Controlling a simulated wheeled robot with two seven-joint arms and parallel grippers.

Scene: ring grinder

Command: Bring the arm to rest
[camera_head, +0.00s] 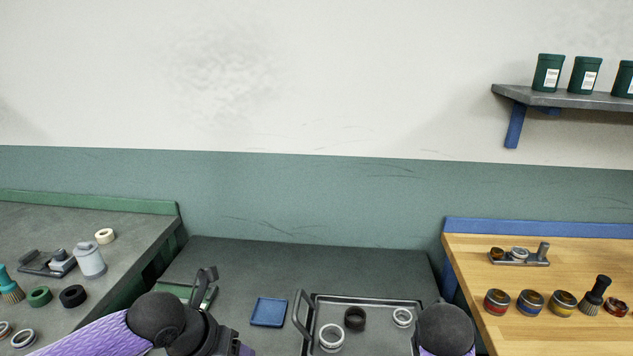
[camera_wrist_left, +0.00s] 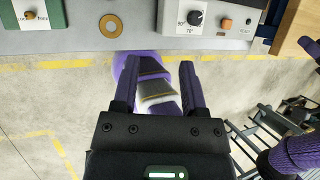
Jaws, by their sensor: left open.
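My left arm (camera_head: 85,335) comes in from the lower left of the head view, its dark joint in front of the benches. Its fingers cannot be made out there. In the left wrist view my left gripper (camera_wrist_left: 157,72) is open, with its two dark purple fingers apart. Nothing is held between them. A purple and white part shows behind the gap, with concrete floor around it. The fingertips point toward the grey bench edge (camera_wrist_left: 155,42). My right arm (camera_head: 446,330) shows at the bottom right of the head view, its gripper out of view.
A metal tray (camera_head: 365,300) with several rings and a blue mat (camera_head: 269,312) lie on the middle bench. A control panel (camera_wrist_left: 215,20) with a dial is on the bench front. A wooden bench (camera_head: 460,262) with jars stands right, a grey bench (camera_head: 110,262) left.

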